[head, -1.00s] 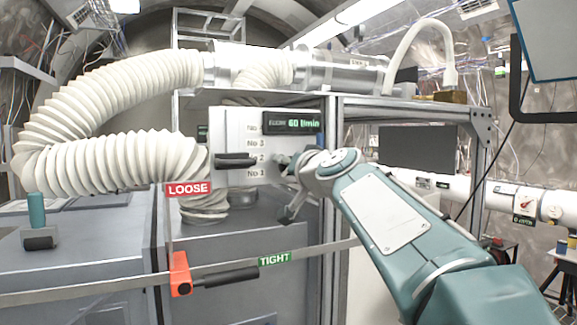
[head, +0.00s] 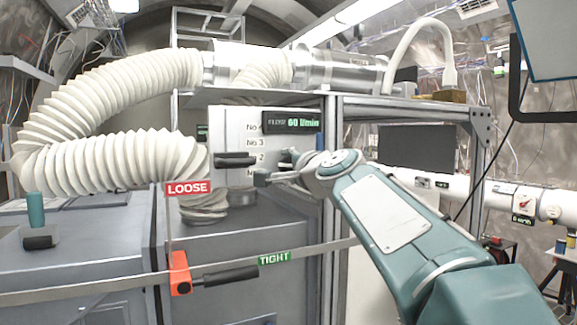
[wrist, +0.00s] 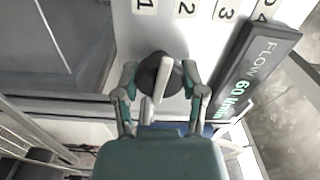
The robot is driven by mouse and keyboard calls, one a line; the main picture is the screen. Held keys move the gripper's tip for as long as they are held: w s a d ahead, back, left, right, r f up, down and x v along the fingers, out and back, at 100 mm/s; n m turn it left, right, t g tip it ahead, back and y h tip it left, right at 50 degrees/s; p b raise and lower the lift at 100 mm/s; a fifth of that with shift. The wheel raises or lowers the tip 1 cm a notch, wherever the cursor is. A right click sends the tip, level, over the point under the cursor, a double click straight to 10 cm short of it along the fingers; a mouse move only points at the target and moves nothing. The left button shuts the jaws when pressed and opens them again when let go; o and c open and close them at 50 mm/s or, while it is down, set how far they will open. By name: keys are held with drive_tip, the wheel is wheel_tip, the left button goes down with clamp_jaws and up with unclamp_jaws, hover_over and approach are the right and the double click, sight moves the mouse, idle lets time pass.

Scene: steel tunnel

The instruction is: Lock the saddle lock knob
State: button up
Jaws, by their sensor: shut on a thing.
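A round dark grey knob (wrist: 160,74) with a pale bar across it shows in the wrist view, at the edge of the white numbered panel; I take it for the saddle lock knob. My gripper (wrist: 160,88) has one finger on each side of it and is shut on it. In the head view my gripper (head: 274,168) is at the right part of the panel (head: 228,125), its fingers turned at a slant. There the knob is mostly hidden by the fingers, and its lock position cannot be read.
A black handle (head: 235,160) sticks out from the panel left of my gripper. A green display (head: 292,123) reads 60 l/min. Below, a red clamp (head: 180,273) with a black handle sits on a strap, near LOOSE (head: 188,188) and TIGHT (head: 275,258) labels. A ribbed white hose (head: 120,160) is left.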

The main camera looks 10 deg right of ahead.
drive_tip(key=shift+f+m, duration=0.2)
drive_tip(key=shift+m, duration=0.9)
drive_tip(key=shift+w+f, duration=0.1)
drive_tip(key=o, duration=1.2)
drive_tip(key=shift+c, duration=0.2)
drive_tip(key=shift+r, duration=0.2)
drive_tip(key=shift+s+d, duration=0.1)
drive_tip(key=shift+s, duration=0.25)
drive_tip(key=s+d, duration=0.2)
drive_tip(key=s, duration=0.9)
drive_tip(key=shift+f, duration=0.15)
